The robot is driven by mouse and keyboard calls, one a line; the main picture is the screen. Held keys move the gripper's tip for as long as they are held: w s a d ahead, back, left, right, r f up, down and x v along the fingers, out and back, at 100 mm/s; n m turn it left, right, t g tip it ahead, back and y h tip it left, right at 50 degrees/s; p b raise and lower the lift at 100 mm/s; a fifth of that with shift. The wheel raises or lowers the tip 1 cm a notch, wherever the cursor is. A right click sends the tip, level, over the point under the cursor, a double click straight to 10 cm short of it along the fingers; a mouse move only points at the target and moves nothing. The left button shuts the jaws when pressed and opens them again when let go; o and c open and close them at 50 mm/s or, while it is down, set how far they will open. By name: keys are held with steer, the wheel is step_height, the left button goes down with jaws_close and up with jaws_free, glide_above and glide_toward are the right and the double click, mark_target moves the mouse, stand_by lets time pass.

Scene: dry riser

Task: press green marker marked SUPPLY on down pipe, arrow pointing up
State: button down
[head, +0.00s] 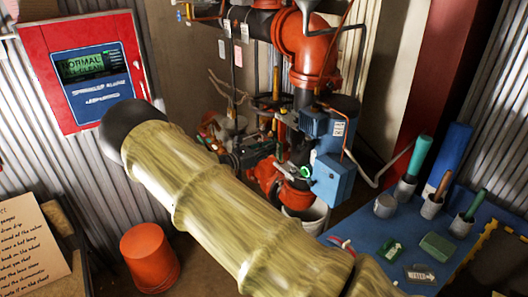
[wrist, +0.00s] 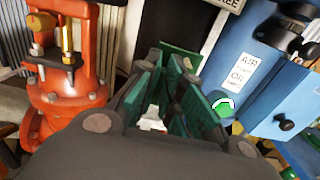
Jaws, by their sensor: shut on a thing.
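My gripper (wrist: 170,75) is shut in the wrist view, with green surfaces between and along its dark fingers. The thing it holds seems to be a thin green piece, but its face, lettering and arrow cannot be made out. In the head view my arm hides most of the gripper, which is near the pipework. A red pipe elbow (head: 312,50) turns down into a dark vertical pipe section; which part is the down pipe is unclear. A green plate with a white arrow (head: 390,250) lies on the blue bench; its word is too small to read.
A blue box (head: 333,178) sits right of the pipes, also in the wrist view (wrist: 285,105), with a green-and-white round thing (wrist: 222,104) beside it. A red valve (wrist: 65,90) stands left. The blue bench (head: 380,225) holds cups, a green block (head: 437,246) and a dark arrow plate (head: 420,274).

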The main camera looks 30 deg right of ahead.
mark_target(293, 138)
steer(key=shift+w+d+b, duration=0.15)
steer(key=shift+d+b, duration=0.4)
steer(key=shift+d, duration=1.3)
steer(key=shift+w+d+b, duration=0.1)
steer(key=shift+d+b, duration=0.4)
steer(key=shift+d, duration=1.65)
steer(key=shift+d+b, duration=0.4)
steer(key=shift+d, duration=0.1)
stand_by(0.5)
steer(key=c, duration=1.5)
jaws_free()
steer(key=shift+d, duration=0.1)
